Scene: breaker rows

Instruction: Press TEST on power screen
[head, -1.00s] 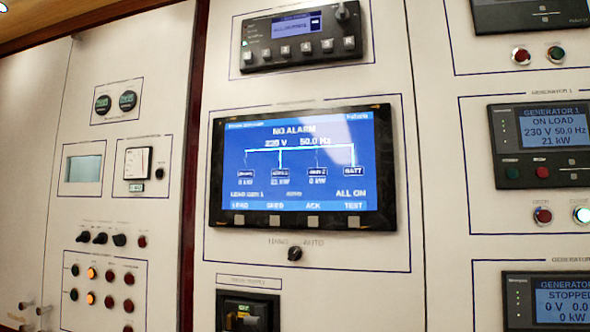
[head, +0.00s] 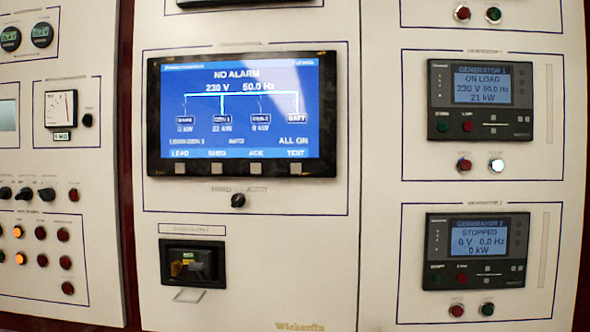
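The power screen (head: 242,114) is a blue display in a black frame, on the middle panel in the head view. It reads NO ALARM, 220 V or 230 V (blurred) and 50.0 Hz. The label TEST (head: 296,153) is at the right end of its bottom row. The grey TEST button (head: 297,169) is directly below that label, the rightmost of the row under the screen. Neither of my grippers shows in the view, so nothing covers the screen or its buttons.
A HAND/AUTO knob (head: 238,200) is below the screen. A black breaker unit (head: 193,264) with a pale handle sits lower. Generator 1 (head: 480,97) and generator 2 (head: 478,250) controllers are at right. Lamps and switches (head: 42,234) fill the left panel.

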